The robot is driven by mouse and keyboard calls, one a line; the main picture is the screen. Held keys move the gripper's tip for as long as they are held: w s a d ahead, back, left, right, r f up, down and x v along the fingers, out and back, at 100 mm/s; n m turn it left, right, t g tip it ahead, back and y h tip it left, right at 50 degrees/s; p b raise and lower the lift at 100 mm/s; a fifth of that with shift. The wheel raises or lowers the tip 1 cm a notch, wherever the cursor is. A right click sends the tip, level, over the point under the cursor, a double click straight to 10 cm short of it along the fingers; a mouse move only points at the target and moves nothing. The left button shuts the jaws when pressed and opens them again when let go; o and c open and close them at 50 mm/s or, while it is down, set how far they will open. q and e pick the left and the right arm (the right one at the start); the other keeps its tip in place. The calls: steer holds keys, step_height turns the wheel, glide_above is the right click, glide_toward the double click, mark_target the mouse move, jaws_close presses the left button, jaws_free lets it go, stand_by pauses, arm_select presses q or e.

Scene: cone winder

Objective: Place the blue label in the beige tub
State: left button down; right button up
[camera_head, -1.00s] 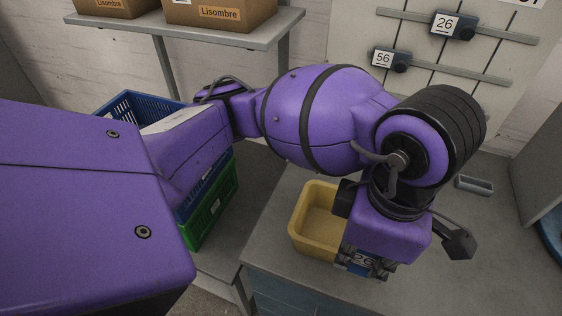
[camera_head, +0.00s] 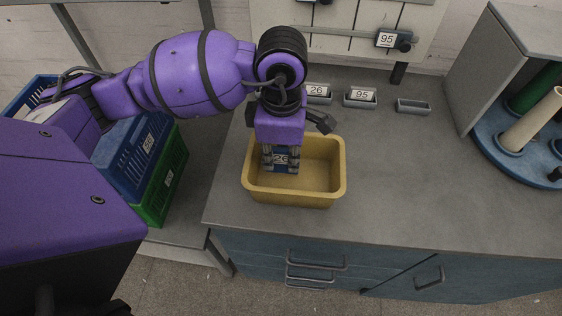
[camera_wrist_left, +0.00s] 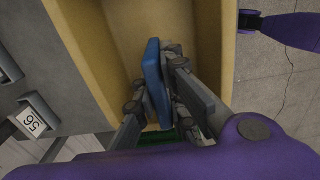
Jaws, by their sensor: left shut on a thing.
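The blue label (camera_head: 287,168), with a white number panel, is held in my left gripper (camera_head: 281,158). The gripper is shut on it and points down over the left part of the beige tub (camera_head: 342,175). In the left wrist view the label (camera_wrist_left: 152,82) is seen nearly edge-on between the fingers of my gripper (camera_wrist_left: 155,95), with the tub (camera_wrist_left: 213,45) around and beneath it. The tub stands on the grey worktop and otherwise looks empty. The label's exact height above the tub floor is hard to tell. My right gripper is not in view.
Small grey holders with white cards (camera_head: 317,92) (camera_head: 360,97) and an empty holder (camera_head: 412,106) sit behind the tub. A blue crate (camera_head: 130,160) and green crate (camera_head: 165,185) stand left. A cabinet with cones (camera_head: 530,125) is right. The worktop right of the tub is clear.

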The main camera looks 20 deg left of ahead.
mark_target(281, 171)
arm_select(q)
steer(key=shift+w+a+f, duration=0.1)
steer(key=shift+f, duration=1.55)
steer(key=shift+f, duration=0.25)
steer(key=c, duration=1.8)
jaws_free()
steer(key=shift+r, duration=0.1)
step_height(281, 171, up, 12)
steer(key=shift+r, duration=0.2)
